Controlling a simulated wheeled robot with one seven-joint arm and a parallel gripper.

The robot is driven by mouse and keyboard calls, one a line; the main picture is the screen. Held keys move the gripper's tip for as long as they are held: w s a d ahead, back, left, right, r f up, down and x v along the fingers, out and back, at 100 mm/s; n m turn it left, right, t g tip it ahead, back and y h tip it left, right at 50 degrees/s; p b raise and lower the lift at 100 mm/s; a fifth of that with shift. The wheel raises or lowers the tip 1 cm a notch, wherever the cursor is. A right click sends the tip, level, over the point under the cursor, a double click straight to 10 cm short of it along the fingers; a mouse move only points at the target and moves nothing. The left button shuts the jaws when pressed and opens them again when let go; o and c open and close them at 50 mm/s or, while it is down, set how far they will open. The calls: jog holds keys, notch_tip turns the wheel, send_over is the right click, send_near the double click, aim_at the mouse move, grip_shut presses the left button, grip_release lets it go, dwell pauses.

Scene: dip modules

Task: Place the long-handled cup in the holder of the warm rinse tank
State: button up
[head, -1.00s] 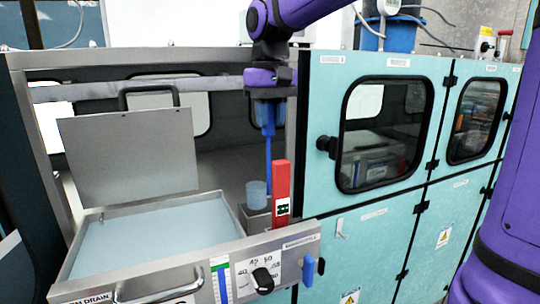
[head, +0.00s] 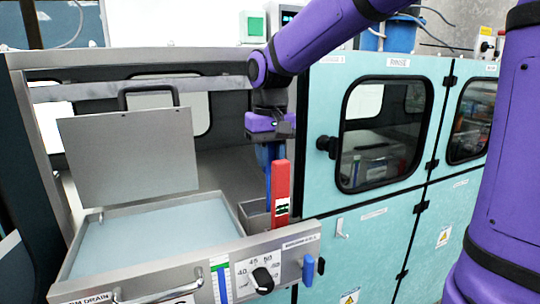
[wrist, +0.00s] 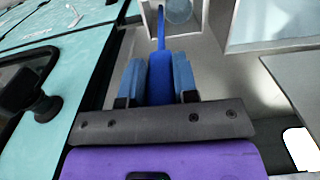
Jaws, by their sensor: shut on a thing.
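My gripper (head: 267,160) points down, shut on the blue handle of the long-handled cup (wrist: 161,75). In the head view the cup's bowl is out of sight, behind the rim of a small grey metal holder (head: 254,222) beside the warm rinse tank (head: 150,245). In the wrist view the translucent bowl shows at the top edge, between the holder's pale walls (wrist: 147,14). I cannot tell whether the bowl rests on the holder's bottom. The tank is open and holds pale blue water.
A red upright block (head: 281,190) stands right beside the holder and the handle. A raised metal lid (head: 130,155) stands behind the tank. Teal cabinet doors (head: 385,215) are to the right. A front panel with a black knob (head: 262,278) edges the tank.

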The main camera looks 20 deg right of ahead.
jog(key=shift+f, duration=0.1)
jog(key=o, duration=0.8)
jog(key=shift+o, duration=0.2)
notch_tip(320, 180, up, 12)
jog(key=s+d+f+t, duration=0.2)
jog(key=s+f, duration=0.3)
jog(key=s, duration=0.5)
jog(key=s+d+f+t, duration=0.3)
jog(key=s+d+f, duration=0.1)
jog(key=s, duration=0.7)
jog(key=shift+s+d+f, duration=0.2)
jog(key=shift+d+f, duration=0.15)
jog(key=shift+f, duration=0.35)
